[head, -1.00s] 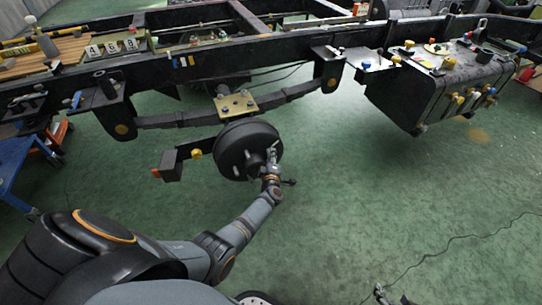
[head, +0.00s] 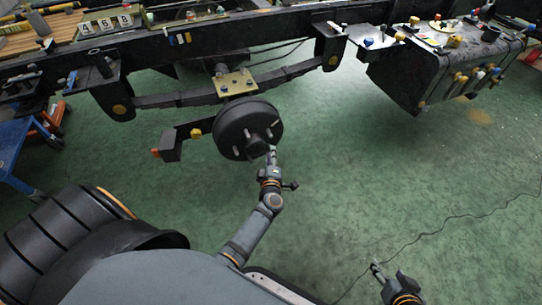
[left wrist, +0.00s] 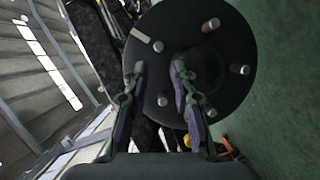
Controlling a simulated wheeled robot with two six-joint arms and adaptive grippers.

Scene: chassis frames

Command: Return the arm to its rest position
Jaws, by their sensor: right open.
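My left gripper (head: 271,156) is just in front of the lower right of the black wheel hub (head: 236,121) in the head view. In the left wrist view my left gripper (left wrist: 158,78) has its two fingers apart with nothing between them, and the studded face of the hub (left wrist: 225,45) lies beyond them. I cannot tell whether a fingertip touches the hub. My right gripper (head: 378,272) is low at the bottom right of the head view, over the floor, with no object seen in it.
The black chassis rail (head: 190,45) with its leaf spring (head: 180,99) runs above the hub. A dark tank (head: 430,75) hangs at the upper right. A blue cart (head: 20,150) stands at the left edge. The green floor (head: 370,170) is clear, apart from a thin cable (head: 440,231).

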